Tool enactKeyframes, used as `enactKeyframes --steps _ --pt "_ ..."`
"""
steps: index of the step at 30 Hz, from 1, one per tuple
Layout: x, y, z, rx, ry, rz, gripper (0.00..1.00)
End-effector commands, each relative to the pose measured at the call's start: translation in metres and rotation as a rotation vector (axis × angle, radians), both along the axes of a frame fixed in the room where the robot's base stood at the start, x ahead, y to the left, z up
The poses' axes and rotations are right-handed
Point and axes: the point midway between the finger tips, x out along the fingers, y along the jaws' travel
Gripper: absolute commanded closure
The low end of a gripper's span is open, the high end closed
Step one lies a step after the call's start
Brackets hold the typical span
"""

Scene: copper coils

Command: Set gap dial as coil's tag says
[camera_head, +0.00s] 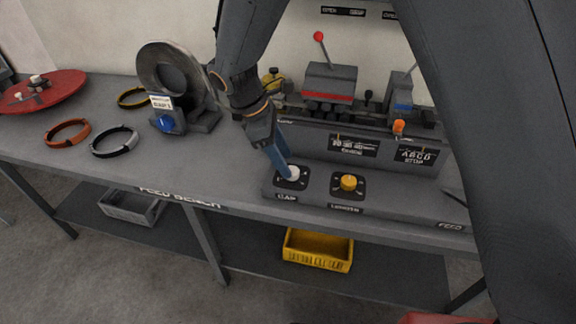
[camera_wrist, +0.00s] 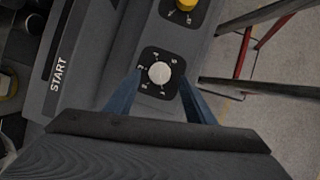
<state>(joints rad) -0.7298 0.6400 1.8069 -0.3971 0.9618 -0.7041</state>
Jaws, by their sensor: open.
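The gap dial (camera_wrist: 159,73) is a pale round knob on a black plate with small letters around it; I cannot read them surely. In the head view the dial (camera_head: 292,173) sits above a "GAP" label. My gripper (camera_wrist: 160,80) is open, its blue fingers on either side of the dial; I cannot tell whether they touch it. In the head view my gripper (camera_head: 286,176) reaches down at the dial. The coil (camera_head: 170,70) stands upright in a dark holder at the back, with a white tag (camera_head: 161,102) whose writing is too small to read surely.
A yellow knob (camera_head: 348,183) is right of the gap dial. Behind is a machine with a red-tipped lever (camera_head: 319,37) and an orange knob (camera_head: 398,127). Several rings, such as an orange one (camera_head: 67,132), lie at left. A yellow crate (camera_head: 318,262) is on the lower shelf.

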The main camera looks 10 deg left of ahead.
Motion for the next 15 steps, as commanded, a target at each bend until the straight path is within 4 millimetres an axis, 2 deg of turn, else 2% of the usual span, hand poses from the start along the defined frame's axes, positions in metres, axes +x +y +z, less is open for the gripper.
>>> enactKeyframes --steps 7,15 --pt "-0.001 0.015 0.033 0.001 -0.002 0.000 0.51" --pt "-0.003 0.019 0.044 0.000 0.001 0.000 0.51"
